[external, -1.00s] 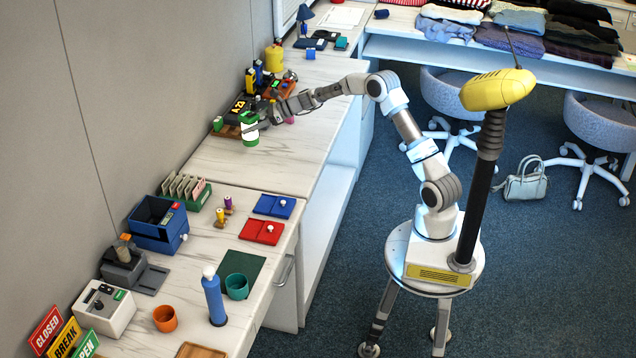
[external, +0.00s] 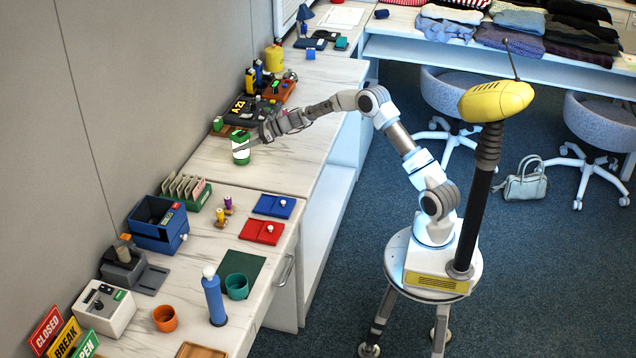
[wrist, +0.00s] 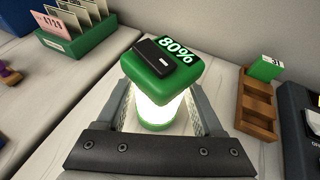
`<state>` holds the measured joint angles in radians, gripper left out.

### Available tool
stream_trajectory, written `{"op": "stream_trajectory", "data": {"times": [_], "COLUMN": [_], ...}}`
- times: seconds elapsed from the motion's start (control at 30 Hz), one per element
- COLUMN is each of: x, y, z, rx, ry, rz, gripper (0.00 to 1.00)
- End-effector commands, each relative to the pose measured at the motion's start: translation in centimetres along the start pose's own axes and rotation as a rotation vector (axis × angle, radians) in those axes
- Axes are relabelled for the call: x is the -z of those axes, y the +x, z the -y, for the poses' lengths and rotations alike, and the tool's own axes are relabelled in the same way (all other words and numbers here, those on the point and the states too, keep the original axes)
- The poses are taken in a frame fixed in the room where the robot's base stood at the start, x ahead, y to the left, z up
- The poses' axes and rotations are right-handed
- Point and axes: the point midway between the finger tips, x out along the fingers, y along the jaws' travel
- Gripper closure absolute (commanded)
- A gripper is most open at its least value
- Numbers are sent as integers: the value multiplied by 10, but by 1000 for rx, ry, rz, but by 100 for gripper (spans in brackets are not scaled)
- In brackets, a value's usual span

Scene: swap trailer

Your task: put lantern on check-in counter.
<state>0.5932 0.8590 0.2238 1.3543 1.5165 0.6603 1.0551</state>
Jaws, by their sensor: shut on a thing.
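The lantern (external: 241,148) has a green top and base around a glowing white middle. It stands out at the end of my arm, over or on the far section of the white marbled counter (external: 211,157). My gripper (external: 248,144) is shut on the lantern, with a finger on each side of its body. In the wrist view the lantern (wrist: 160,80) is upright between the fingers, with a black handle and "80%" on top. Whether its base touches the counter cannot be told.
A wooden rack (wrist: 257,104) with a small green box is right of the lantern in the wrist view. A green card holder (external: 187,190), blue box (external: 158,222), red tray (external: 262,231) and blue tray (external: 273,206) stand on the nearer counter. Bare counter lies between.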

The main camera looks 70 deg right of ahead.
Motion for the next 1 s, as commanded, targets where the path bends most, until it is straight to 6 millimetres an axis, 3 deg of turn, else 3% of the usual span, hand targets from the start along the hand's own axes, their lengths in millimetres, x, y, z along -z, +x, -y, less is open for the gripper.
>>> {"op": "stream_trajectory", "data": {"times": [0.03, 0.07, 0.2, 0.6, 0.77, 1.0], "x": [2, 2, 2, -4, -3, -4], "y": [1, 1, 1, -2, -28, -81], "z": [0, 0, 0, 0, 1, 1], "rx": [0, 0, 0, 0, 3, 2], "ry": [0, 1, 1, 0, 2, 1], "rz": [1, 0, -1, 0, -1, -1], "gripper": [100, 28, 2, 1, 1, 1]}}
